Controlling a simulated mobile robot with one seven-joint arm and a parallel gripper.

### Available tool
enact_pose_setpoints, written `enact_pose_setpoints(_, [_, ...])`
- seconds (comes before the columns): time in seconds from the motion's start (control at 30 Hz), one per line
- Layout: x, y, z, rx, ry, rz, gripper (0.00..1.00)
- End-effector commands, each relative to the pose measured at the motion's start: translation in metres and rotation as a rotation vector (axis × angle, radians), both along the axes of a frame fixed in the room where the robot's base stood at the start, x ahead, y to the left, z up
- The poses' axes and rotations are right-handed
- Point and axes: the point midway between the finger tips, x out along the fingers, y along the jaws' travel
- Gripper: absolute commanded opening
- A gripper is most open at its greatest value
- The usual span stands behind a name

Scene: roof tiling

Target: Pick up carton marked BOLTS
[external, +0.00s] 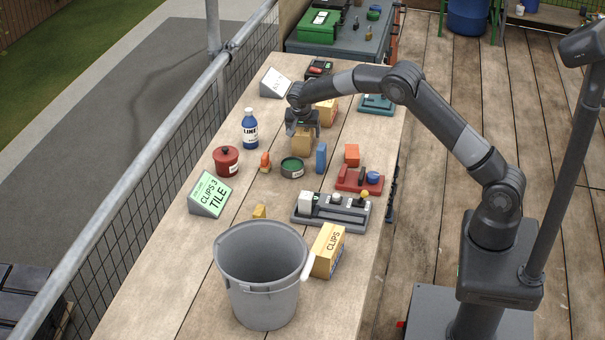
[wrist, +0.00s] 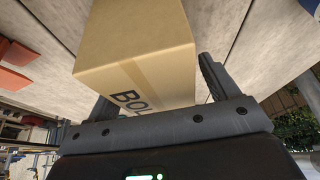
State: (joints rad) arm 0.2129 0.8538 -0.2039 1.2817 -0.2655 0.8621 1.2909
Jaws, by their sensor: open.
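The carton marked BOLTS (wrist: 135,45) is a tan cardboard box with a tape strip. In the wrist view the letters "BOL" show and the rest is hidden by my gripper. My gripper (wrist: 155,90) is open, with a finger at either side of the carton. In the external view my gripper (external: 303,128) points down directly over the carton (external: 302,142), which stands on the wooden table. I cannot tell whether the fingers touch it.
Another carton (external: 327,113) stands just behind my gripper. A blue block (external: 321,158), a green tin (external: 292,167) and a blue bottle (external: 250,128) are close by. A CLIPS carton (external: 328,250) and a grey bucket (external: 262,275) stand at the front.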

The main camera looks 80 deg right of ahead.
Motion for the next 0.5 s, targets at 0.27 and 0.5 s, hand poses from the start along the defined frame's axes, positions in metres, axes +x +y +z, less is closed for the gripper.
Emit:
enact_pose_setpoints(0.27, [-0.0001, 0.0001, -0.002, 0.0, 0.0, 0.001, 0.8])
enact_pose_setpoints(0.5, [0.0, 0.0001, -0.0046, -0.001, 0.0, 0.001, 0.8])
